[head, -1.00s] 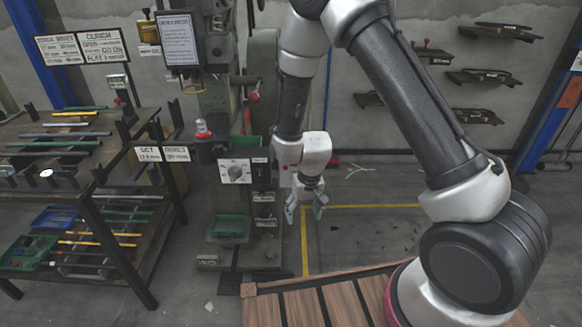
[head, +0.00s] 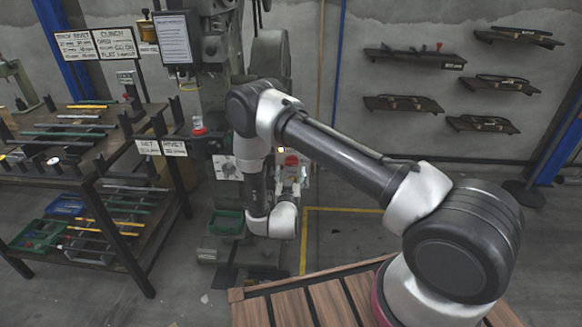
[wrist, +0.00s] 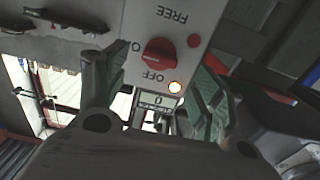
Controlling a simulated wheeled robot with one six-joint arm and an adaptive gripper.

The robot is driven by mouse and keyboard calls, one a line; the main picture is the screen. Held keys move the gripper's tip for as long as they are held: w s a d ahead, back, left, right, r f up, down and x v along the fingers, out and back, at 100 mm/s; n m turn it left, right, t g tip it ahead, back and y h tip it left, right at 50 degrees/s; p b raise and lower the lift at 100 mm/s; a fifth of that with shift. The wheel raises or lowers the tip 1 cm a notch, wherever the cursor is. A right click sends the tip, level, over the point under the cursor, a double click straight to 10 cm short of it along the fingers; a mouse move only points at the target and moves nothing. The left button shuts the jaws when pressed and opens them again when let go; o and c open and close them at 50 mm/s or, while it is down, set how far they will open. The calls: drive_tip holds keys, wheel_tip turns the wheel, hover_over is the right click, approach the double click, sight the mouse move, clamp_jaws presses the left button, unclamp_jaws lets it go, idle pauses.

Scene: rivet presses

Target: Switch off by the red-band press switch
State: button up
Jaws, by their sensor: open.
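The switch panel (wrist: 190,25) is a pale plate at the top middle of the wrist view. It carries a red rotary knob (wrist: 158,54) with the words FREE and OFF beside it, a small red button (wrist: 194,41) and a lit lamp (wrist: 175,87). A counter (wrist: 154,101) reading 0 sits below it. My gripper (wrist: 163,66) is open, one finger on each side of the knob; I cannot tell whether it touches. In the head view my arm mostly hides the gripper and panel. No red band is clear to me.
The grey press column (head: 212,90) stands behind my arm, with a dial plate (head: 224,167) and a green tray (head: 227,222) low down. A rack (head: 110,185) of bars stands at left. Wall shelves (head: 410,58) hang at right. The floor (head: 350,235) right of the press is clear.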

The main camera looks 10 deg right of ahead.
sight(292, 165)
drive_tip(key=x, duration=0.5)
drive_tip(key=shift+w+d, duration=0.15)
drive_tip(key=shift+w, duration=0.2)
drive_tip(key=c, duration=1)
